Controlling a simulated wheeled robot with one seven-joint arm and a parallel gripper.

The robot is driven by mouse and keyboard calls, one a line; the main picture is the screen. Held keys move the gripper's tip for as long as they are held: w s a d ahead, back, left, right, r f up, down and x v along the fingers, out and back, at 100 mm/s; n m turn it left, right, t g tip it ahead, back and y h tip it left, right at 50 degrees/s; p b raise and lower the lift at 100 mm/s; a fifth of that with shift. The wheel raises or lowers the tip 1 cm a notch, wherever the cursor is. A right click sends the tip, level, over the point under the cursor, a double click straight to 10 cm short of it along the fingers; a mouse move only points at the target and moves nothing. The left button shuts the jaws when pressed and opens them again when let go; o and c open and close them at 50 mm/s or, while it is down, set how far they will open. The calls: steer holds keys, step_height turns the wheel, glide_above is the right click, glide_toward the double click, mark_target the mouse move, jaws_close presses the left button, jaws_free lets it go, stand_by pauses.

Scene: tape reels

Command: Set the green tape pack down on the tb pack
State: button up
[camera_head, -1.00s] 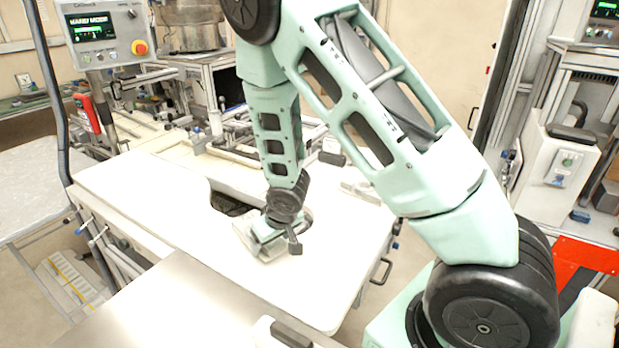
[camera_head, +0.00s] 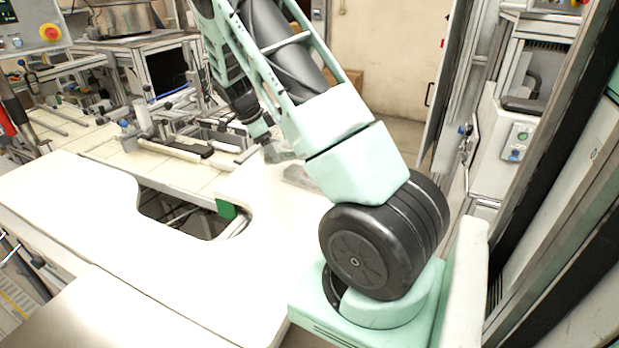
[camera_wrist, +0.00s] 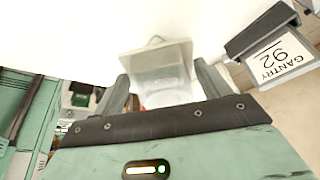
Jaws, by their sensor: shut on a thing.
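My gripper (camera_wrist: 163,88) shows in the wrist view with one finger on each side of a pale, see-through pack (camera_wrist: 160,68), and it is shut on it. No green shows on this pack, so I cannot tell whether it is the green tape pack. A little red shows at its lower edge. In the head view my gripper (camera_head: 268,150) is small, at the far right part of the white table. A pale grey thing (camera_head: 299,176) lies close by, partly behind my arm. I cannot make out a tb pack by any label.
The white table (camera_head: 60,205) has a cutout, with a green block (camera_head: 226,208) at its right edge. Clamps and rails (camera_head: 175,148) stand behind. In the wrist view a grey bracket labelled GANTRY 92 (camera_wrist: 275,52) is at upper right. The left table top is bare.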

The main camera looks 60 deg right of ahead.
mark_target(294, 170)
steer(key=s+d+r+m+y, duration=0.1)
steer(key=m, duration=0.1)
steer(key=s+d+r+m+g+y, duration=0.1)
steer(key=s+d+m, duration=0.1)
steer(key=m, duration=0.1)
steer(key=s+d+r+m, duration=0.1)
steer(key=d+r+m, duration=0.1)
steer(key=m, duration=0.1)
steer(key=shift+s+r+g+y+b, duration=0.1)
steer(key=shift+s+g+y+b, duration=0.1)
steer(key=shift+g+y+b, duration=0.15)
steer(key=shift+s+m, duration=0.15)
steer(key=shift+m, duration=0.25)
step_height(294, 170, down, 10)
steer(key=p, duration=0.3)
steer(key=shift+r, duration=0.2)
steer(key=shift+f, duration=0.1)
steer(key=o, duration=1.1)
steer(key=b+v, duration=0.3)
steer(key=v, duration=0.9)
steer(key=shift+d+b, duration=0.15)
steer(key=shift+b, duration=0.25)
